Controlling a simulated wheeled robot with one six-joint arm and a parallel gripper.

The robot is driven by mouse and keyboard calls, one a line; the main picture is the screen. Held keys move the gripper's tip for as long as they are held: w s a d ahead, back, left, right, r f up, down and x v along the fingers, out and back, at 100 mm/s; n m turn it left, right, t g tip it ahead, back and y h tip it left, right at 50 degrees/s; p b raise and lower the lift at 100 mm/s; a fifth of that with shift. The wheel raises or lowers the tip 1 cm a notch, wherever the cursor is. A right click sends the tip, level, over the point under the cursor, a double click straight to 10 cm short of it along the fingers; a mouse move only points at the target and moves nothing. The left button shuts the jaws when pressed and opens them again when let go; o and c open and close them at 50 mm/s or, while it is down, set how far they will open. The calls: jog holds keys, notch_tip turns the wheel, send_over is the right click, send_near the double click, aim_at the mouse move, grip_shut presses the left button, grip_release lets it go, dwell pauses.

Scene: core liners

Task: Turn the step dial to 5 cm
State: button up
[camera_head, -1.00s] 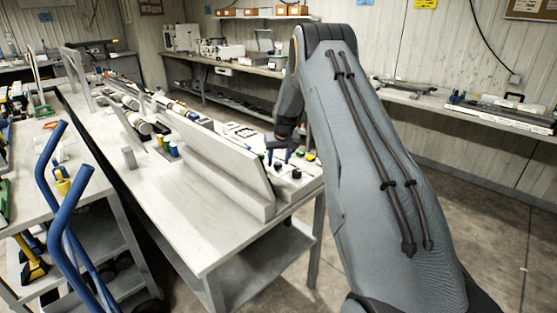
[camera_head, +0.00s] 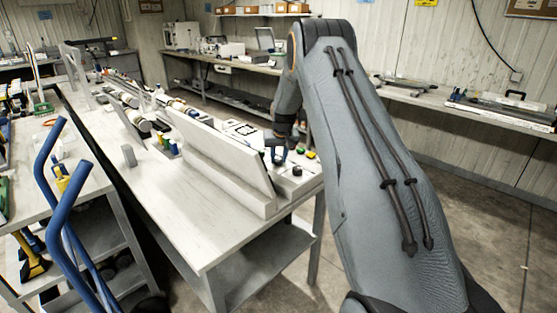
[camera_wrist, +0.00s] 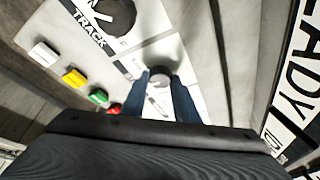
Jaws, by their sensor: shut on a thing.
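A small round dial with a grey top (camera_wrist: 160,76) sits on a white control panel (camera_wrist: 196,68) in the wrist view. My gripper (camera_wrist: 163,88) has its two blue fingers on either side of this dial, closed on it. Its label is mostly hidden by the fingers, so I cannot read its setting. A larger black dial (camera_wrist: 114,14) marked TRACK sits beside it at the upper left. In the head view my gripper (camera_head: 278,156) is down at the panel on the near end of the long bench.
White (camera_wrist: 43,54), yellow (camera_wrist: 74,77), green (camera_wrist: 98,96) and red (camera_wrist: 114,109) buttons line the panel's edge. A tilted white board (camera_head: 215,158) stands left of the panel in the head view. Blue rails (camera_head: 60,200) rise at the left.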

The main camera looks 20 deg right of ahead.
jog(key=m+b, duration=0.2)
jog(key=b, duration=0.1)
jog(key=m+h+b, duration=0.1)
jog(key=m+b, duration=0.1)
jog(key=b, duration=0.1)
jog(key=shift+w+a+f+m+g+h, duration=0.2)
jog(key=shift+m+g+h, duration=0.1)
jog(key=shift+g, duration=0.1)
jog(key=m+h+b, duration=0.1)
jog(key=m+b, duration=0.2)
jog(key=b, duration=0.1)
jog(key=shift+r+g, duration=0.15)
jog(key=shift+g, duration=0.25)
jog(key=shift+r+m, duration=0.1)
jog(key=shift+m, duration=0.2)
jog(key=o, duration=1.1)
jog(key=shift+c, duration=0.2)
jog(key=b+v, duration=0.1)
jog(key=v, duration=0.6)
jog(key=shift+r+b, duration=0.4)
jog(key=shift+a, duration=0.1)
